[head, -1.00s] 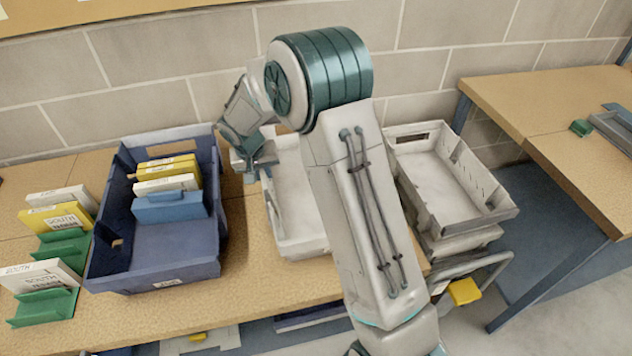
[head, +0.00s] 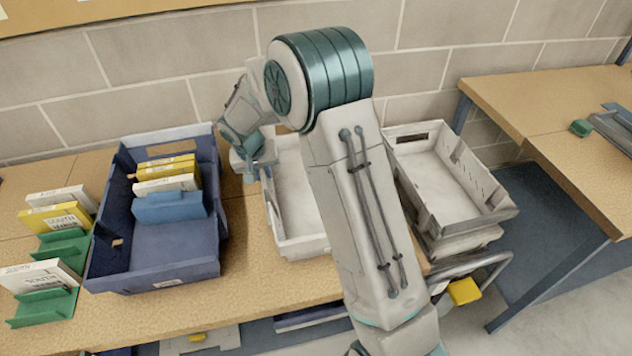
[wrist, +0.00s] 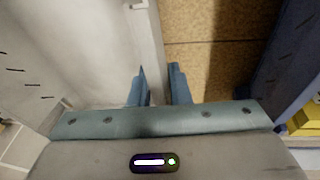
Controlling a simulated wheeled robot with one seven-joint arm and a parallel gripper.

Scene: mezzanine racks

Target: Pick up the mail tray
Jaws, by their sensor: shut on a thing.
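The mail tray (head: 288,212) is a pale grey, shallow, empty tray on the wooden bench, partly hidden behind my arm in the head view. In the wrist view its pale floor (wrist: 85,45) fills the left, and its long side wall (wrist: 150,40) runs down to my fingers. My gripper (wrist: 160,88) is shut on this wall, one blue finger on each side. In the head view my gripper (head: 252,170) is at the tray's left side, near the back. The tray appears to rest on the bench.
A dark blue tote (head: 160,270) holding yellow, white and blue packets stands close on the left. Green holders (head: 45,305) with boxes are further left. Another grey tray (head: 440,190) sits on a stack at right. A block wall is behind; a second table (head: 540,95) is at right.

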